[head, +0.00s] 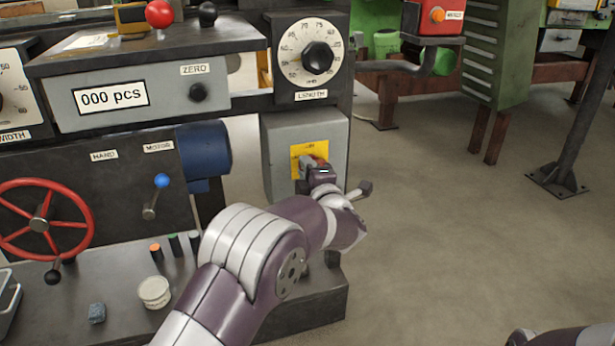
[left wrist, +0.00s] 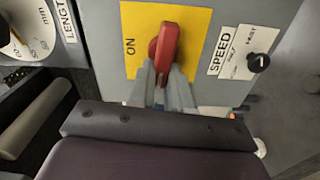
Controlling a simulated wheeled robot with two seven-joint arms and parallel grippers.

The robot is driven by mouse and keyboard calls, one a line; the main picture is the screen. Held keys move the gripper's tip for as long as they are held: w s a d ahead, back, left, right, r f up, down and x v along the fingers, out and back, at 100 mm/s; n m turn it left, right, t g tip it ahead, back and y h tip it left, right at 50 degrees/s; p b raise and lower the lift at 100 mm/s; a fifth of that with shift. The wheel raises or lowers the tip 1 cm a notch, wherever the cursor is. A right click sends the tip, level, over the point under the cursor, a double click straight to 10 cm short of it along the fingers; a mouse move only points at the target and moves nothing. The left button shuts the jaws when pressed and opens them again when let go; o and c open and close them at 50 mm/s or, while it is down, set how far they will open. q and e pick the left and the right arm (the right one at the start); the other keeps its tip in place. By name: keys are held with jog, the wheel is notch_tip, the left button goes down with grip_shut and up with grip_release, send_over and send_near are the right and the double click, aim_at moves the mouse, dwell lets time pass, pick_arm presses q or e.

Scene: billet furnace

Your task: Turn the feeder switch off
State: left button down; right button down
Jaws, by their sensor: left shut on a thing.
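The feeder switch is a red handle (left wrist: 166,46) on a yellow plate (left wrist: 198,28), fixed to a grey box (head: 279,140). The word ON shows on the plate to the left of the handle in the left wrist view. My left gripper (left wrist: 164,76) is shut on the red handle, with a grey finger on each side. In the head view my left gripper (head: 316,168) covers most of the handle and the lower plate. An OFF mark cannot be made out.
A SPEED knob (left wrist: 258,62) is on the grey box near the switch. Above the box is the LENGTH dial (head: 308,53). A blue motor (head: 204,148), a blue-tipped lever (head: 154,195) and a red handwheel (head: 40,225) are to the left. The floor to the right is open.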

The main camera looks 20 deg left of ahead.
pick_arm(q)
jog(key=shift+f+n+b, duration=0.25)
jog(key=shift+n+b, duration=0.25)
jog(key=shift+n, duration=0.2)
jog(key=c, duration=1.1)
grip_release()
jog(key=shift+r, duration=0.1)
jog(key=shift+o, duration=0.2)
jog(key=p+v, duration=0.4)
jog(key=v, duration=0.8)
jog(key=shift+s+d, duration=0.2)
jog(key=shift+s, duration=0.1)
